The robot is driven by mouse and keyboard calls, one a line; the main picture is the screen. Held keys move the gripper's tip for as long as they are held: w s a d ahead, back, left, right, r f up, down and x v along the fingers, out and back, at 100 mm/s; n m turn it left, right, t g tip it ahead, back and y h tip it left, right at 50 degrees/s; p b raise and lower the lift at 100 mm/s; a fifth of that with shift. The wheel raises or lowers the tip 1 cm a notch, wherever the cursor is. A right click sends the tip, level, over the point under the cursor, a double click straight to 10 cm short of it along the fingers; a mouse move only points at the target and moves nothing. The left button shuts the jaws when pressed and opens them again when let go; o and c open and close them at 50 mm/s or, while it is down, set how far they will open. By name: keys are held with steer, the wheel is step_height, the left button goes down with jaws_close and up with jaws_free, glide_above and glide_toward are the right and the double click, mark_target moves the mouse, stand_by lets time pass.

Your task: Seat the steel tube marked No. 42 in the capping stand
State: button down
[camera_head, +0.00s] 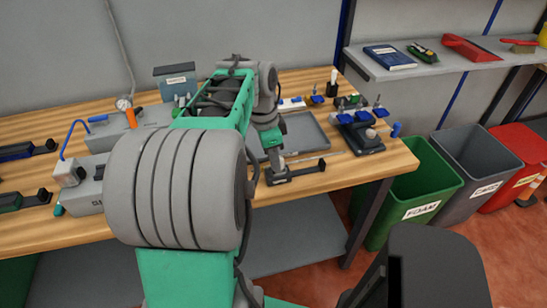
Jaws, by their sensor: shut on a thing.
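My gripper (278,174) is at the end of my arm, pointing down low over the front right of the wooden bench. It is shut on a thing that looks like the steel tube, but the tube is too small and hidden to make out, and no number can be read. A low black fixture (307,170) with a raised end lies right by the fingers; I cannot tell whether they touch. A dark stand with blue parts (360,133) is at the bench's right end. I cannot tell which of these is the capping stand.
A grey tray (312,134) lies behind my gripper. Grey machines (82,198) and black fixtures (28,200) fill the bench's left side, partly behind my arm. Green (425,190), grey (478,160) and red (520,150) bins stand right of the bench, under a shelf (395,72).

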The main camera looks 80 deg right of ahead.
steer(key=shift+f+b, duration=0.45)
steer(key=shift+f, duration=0.1)
steer(key=c, duration=1.2)
jaws_free()
steer(key=shift+c, duration=0.2)
steer(key=shift+o, duration=0.4)
steer(key=shift+o, duration=1.3)
steer(key=shift+r+p, duration=2.5)
steer(key=shift+r, duration=1.05)
